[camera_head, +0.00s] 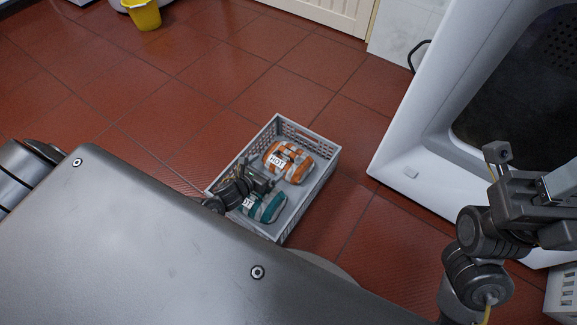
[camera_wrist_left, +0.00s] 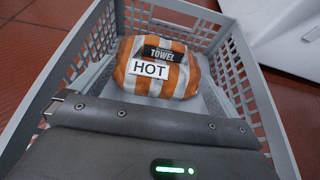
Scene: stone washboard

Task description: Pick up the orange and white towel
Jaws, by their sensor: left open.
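The orange and white towel (camera_head: 276,161) is a rolled striped bundle lying in a grey plastic crate (camera_head: 322,192). Its white "HOT" label faces up and shows clearly in the left wrist view, where the towel (camera_wrist_left: 178,83) lies ahead of my gripper. My left gripper (camera_head: 263,184) is open and empty, inside the crate's outline, on the near side of the towel and apart from it. In the left wrist view the gripper (camera_wrist_left: 150,118) crosses the lower part of the picture. My right arm shows at the right edge, but its jaws do not.
A teal and white towel (camera_head: 271,209) lies in the crate's near end, partly hidden by my left gripper. Perforated crate walls surround both towels. A large white appliance (camera_head: 425,165) stands to the right. Red tile floor is clear beyond the crate; a yellow bucket (camera_head: 143,14) is far off.

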